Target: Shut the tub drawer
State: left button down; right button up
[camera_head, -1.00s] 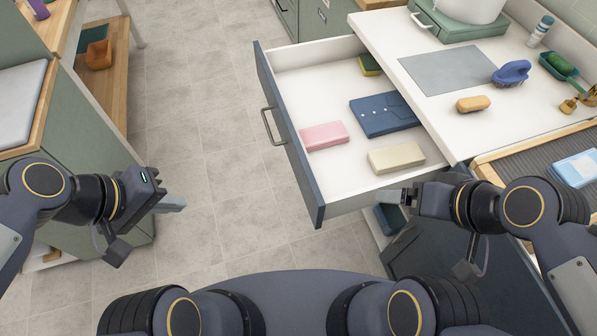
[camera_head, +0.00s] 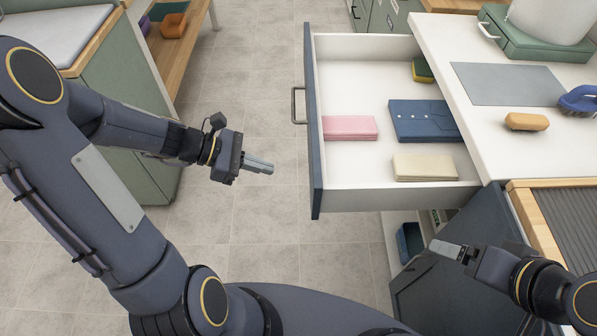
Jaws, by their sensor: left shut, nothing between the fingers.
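The tub drawer (camera_head: 400,199) is pulled out from under the white counter, with its blue front panel (camera_head: 314,130) and metal handle (camera_head: 296,105) facing left.
The counter (camera_head: 455,53) holds a grey mat (camera_head: 505,84), an orange soap (camera_head: 526,121), a blue brush (camera_head: 580,100) and a green case (camera_head: 530,42). A green cabinet (camera_head: 120,110) stands at left. The tiled floor between is clear.

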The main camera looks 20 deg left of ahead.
pick_arm(q)
jog(key=w+d+f, duration=0.2)
jog(key=d, duration=0.5)
jog(key=shift+d+b, duration=0.3)
jog(key=shift+d, duration=0.05)
jog(key=shift+w+f, duration=0.1)
